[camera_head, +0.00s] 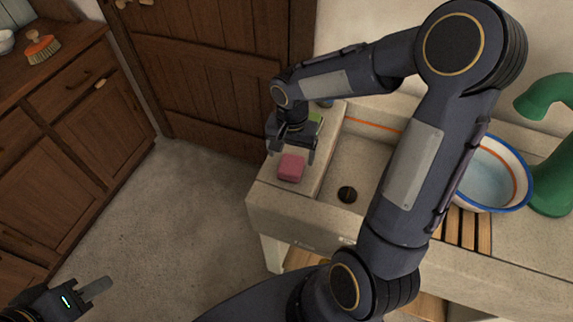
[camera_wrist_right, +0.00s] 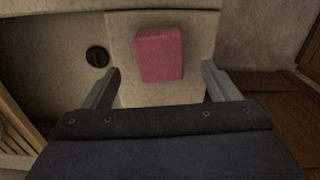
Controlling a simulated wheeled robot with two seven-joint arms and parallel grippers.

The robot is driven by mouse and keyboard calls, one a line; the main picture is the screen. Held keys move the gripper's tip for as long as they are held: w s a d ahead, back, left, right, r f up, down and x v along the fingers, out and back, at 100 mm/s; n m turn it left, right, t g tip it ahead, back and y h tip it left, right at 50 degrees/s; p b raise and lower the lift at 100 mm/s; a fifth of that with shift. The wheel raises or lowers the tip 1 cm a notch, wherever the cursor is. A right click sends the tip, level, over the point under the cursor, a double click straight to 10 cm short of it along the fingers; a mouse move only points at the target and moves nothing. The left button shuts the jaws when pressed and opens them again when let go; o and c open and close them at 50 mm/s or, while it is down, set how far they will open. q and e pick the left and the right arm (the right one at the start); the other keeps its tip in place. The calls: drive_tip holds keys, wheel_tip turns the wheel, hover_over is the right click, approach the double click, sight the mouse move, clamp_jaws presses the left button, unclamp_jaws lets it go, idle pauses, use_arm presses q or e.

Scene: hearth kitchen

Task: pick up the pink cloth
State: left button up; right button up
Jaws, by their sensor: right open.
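The pink cloth (camera_head: 291,167) is a small folded block lying on the pale ledge at the left end of the stone sink. In the right wrist view the pink cloth (camera_wrist_right: 160,54) lies ahead of the fingers, between their lines and apart from both. My right gripper (camera_head: 291,155) is open and empty just behind the cloth in the head view; its fingers also show in the right wrist view (camera_wrist_right: 160,82).
The sink basin (camera_head: 358,162) with a dark drain (camera_head: 347,194) lies right of the cloth. A green thing (camera_head: 315,118) sits behind my right gripper. A blue-rimmed bowl (camera_head: 493,175) and a green tap (camera_head: 553,150) stand right. A brush (camera_head: 41,48) lies on the left cabinet.

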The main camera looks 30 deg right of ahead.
sight(291, 163)
wheel_tip(291, 163, down, 5)
drive_tip(key=shift+w+d+f, duration=0.1)
drive_tip(key=shift+f, duration=0.05)
drive_tip(key=shift+c, duration=0.3)
drive_tip(key=c, duration=1)
